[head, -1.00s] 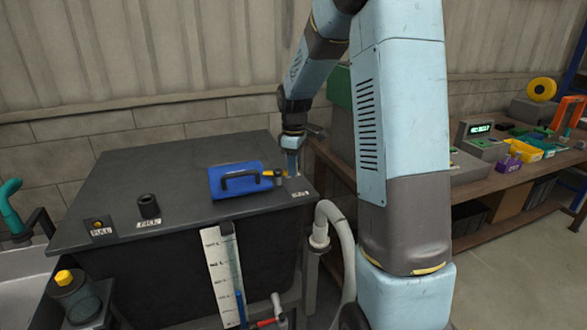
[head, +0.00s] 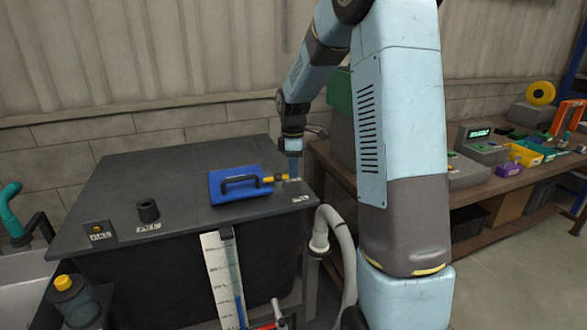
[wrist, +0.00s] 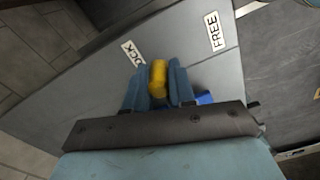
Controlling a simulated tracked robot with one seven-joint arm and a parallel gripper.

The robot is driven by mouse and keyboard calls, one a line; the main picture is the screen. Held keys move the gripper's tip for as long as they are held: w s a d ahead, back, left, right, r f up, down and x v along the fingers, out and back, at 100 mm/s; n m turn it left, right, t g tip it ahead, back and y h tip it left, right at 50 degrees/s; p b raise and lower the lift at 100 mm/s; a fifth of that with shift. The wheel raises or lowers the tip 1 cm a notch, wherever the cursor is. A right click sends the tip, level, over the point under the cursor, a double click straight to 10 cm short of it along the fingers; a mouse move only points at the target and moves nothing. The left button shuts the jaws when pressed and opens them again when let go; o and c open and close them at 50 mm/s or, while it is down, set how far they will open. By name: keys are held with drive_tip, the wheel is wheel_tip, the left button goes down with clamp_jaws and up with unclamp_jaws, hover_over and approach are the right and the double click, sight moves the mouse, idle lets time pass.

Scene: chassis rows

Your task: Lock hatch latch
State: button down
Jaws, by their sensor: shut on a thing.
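The blue hatch (head: 222,190) with a black handle lies on the dark tank top, left of my gripper (head: 292,178). The yellow latch (head: 269,180) sticks out from the hatch's right side toward my fingers. In the wrist view my gripper (wrist: 158,86) is shut on the yellow latch (wrist: 158,76), which shows between the two blue fingers. The LOCK label (wrist: 131,52) is just beyond the left finger, its first letter hidden. The FREE label (wrist: 213,31) is farther right. Only a small blue corner of the hatch (wrist: 205,97) shows there.
The tank top (head: 120,185) also bears a black filler neck (head: 148,210) and a small yellow-topped fitting (head: 97,229). A grey hose (head: 328,225) hangs at its right edge. A workbench (head: 465,210) with bins stands at the right, behind my arm.

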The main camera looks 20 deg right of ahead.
drive_tip(key=shift+w+r, duration=0.15)
drive_tip(key=c, duration=1)
unclamp_jaws()
wheel_tip(320, 180, up, 14)
drive_tip(key=shift+f, duration=0.25)
drive_tip(key=s+a+r+m+t, duration=0.1)
drive_tip(key=s+a+r+m, duration=0.15)
drive_tip(key=s, duration=0.55)
drive_tip(key=s+a+r+m+t, duration=0.2)
drive_tip(key=s+r+m, duration=0.2)
drive_tip(key=s, duration=0.5)
drive_tip(key=s+f+m+t, duration=0.1)
drive_tip(key=s+m, duration=0.1)
drive_tip(key=s, duration=0.3)
drive_tip(key=s+f+m, duration=0.1)
drive_tip(key=s+m, duration=0.2)
drive_tip(key=s, duration=0.2)
drive_tip(key=s+f+m+t, duration=0.1)
drive_tip(key=s+m, duration=0.2)
drive_tip(key=s, duration=0.3)
drive_tip(key=shift+a+f+t, duration=0.2)
drive_tip(key=shift+a+t, duration=0.1)
drive_tip(key=shift+a, duration=0.05)
